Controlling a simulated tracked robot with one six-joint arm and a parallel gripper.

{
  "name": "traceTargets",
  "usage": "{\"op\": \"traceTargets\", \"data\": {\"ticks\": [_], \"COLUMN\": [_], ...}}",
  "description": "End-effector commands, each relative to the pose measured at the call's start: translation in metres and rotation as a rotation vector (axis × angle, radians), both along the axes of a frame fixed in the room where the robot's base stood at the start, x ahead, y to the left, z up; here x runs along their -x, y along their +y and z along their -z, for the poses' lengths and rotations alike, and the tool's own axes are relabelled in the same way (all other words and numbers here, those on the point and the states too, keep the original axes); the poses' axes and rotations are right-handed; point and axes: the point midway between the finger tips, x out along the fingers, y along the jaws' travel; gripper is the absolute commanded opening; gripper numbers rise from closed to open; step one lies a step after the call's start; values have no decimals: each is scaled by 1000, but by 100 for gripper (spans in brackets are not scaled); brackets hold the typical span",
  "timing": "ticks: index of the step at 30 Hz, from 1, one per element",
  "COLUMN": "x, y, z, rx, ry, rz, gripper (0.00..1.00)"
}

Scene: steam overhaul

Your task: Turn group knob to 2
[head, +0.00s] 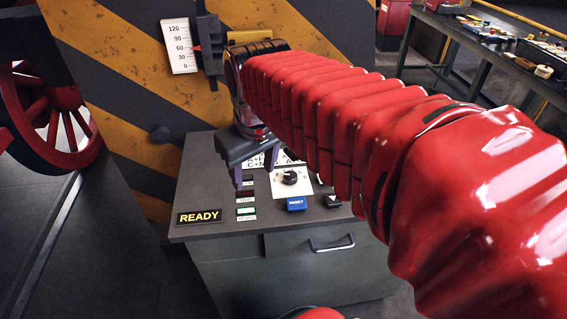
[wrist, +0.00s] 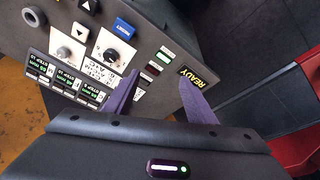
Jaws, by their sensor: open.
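A black knob (head: 290,177) sits on a white plate on the sloping control panel, and it also shows in the wrist view (wrist: 111,54). Its scale is too small to read. A second, grey knob (wrist: 64,53) shows beside it in the wrist view; I cannot tell which is the group knob. My gripper (head: 256,173) is open and empty, above the panel and just left of the black knob in the head view. In the wrist view its two purple fingers (wrist: 160,82) are apart, with the black knob beyond and left of them.
The panel (head: 210,160) carries a blue RESET button (head: 297,203), arrow buttons, indicator lights (head: 245,211) and a READY sign (head: 199,217). A scale with a red pointer (head: 180,46) stands behind. A red spoked wheel (head: 60,110) is at left, a cluttered bench (head: 480,45) at back right.

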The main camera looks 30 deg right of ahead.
Motion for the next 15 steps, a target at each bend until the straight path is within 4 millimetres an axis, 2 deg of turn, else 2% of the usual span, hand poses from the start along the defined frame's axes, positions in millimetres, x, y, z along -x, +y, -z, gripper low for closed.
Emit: {"op": "traceTargets", "data": {"ticks": [15], "x": [-57], "y": [-75], "z": [4], "rx": [1], "ry": [160], "rz": [-36], "gripper": [51]}}
